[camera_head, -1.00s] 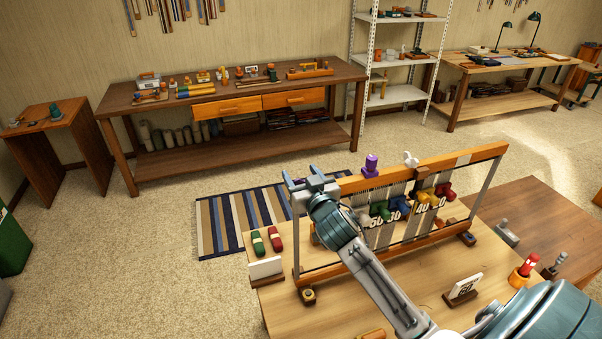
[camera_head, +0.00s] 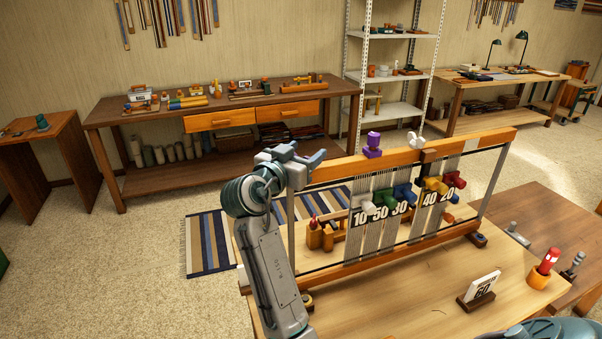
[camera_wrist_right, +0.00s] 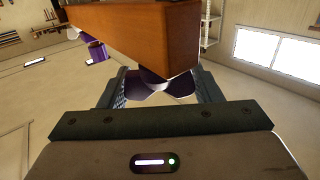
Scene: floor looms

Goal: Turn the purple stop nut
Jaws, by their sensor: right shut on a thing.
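The loom (camera_head: 410,154) stands on the light wooden table, with an orange-brown top beam. My right gripper (camera_head: 304,156) is at the beam's left end. In the right wrist view its jaws (camera_wrist_right: 157,90) are shut on a purple stop nut (camera_wrist_right: 153,84), just at the end of the beam (camera_wrist_right: 135,32). The nut is partly hidden by the beam and jaws, and I cannot make it out in the head view. Another purple piece (camera_head: 373,146) stands on top of the beam; it also shows in the right wrist view (camera_wrist_right: 97,49). My left gripper is not in view.
Coloured pieces (camera_head: 402,194) and number tags hang on the loom's threads. A white wing nut (camera_head: 414,140) sits on the beam. A card stand (camera_head: 481,289) and an orange cup (camera_head: 541,275) with a red item are at the right. The table's front middle is clear.

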